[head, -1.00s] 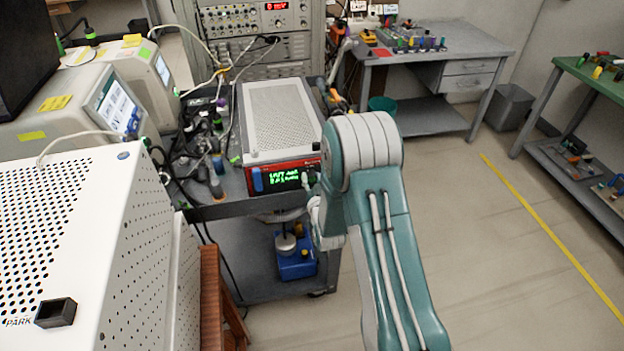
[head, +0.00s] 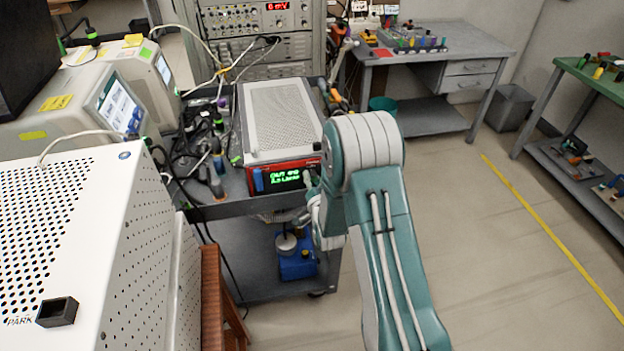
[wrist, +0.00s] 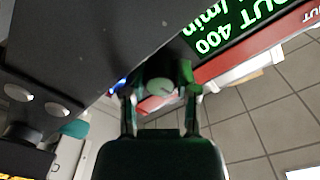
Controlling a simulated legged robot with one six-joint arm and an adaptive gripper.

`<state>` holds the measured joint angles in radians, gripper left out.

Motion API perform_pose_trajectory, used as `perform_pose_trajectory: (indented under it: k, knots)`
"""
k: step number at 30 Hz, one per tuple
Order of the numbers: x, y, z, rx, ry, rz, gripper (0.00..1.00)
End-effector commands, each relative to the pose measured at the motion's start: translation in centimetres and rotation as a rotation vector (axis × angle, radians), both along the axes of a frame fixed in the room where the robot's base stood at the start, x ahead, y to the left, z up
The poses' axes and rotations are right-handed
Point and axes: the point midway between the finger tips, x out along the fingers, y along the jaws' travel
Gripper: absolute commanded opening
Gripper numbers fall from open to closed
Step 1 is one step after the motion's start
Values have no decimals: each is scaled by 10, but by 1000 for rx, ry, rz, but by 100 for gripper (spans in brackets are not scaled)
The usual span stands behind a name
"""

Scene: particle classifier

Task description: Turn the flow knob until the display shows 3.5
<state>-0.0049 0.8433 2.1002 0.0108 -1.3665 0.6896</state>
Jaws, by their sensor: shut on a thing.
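The classifier (head: 284,120) is a box with a perforated light top and a red front, on a grey cart. Its display (head: 287,177) shows green text in the head view, too blurred to read fully. In the wrist view the display (wrist: 240,32) appears tilted and cut off, with "OUT 400" and "/min" legible; the flow value is out of frame. My gripper (wrist: 160,98) has its two fingers on either side of the pale round flow knob (wrist: 160,87), shut on it. In the head view my arm mostly hides the gripper (head: 312,186) and knob.
A blue part (head: 258,180) sits at the left of the red front. Cables and small items (head: 200,150) crowd the cart's left side. A white perforated case (head: 130,240) stands at near left. The floor right of my arm is open.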

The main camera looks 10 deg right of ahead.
Motion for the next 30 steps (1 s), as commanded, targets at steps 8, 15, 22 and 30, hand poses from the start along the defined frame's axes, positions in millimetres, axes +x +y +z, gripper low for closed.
perform_pose_trajectory:
  k: [8,15,22,30]
  knots:
    - [2,-1,2,0,-5,-2,0]
    - [1,-1,1,0,-2,-2,74]
    - [0,-1,0,-11,2,-2,74]
    - [-1,-1,-1,-206,2,-2,74]
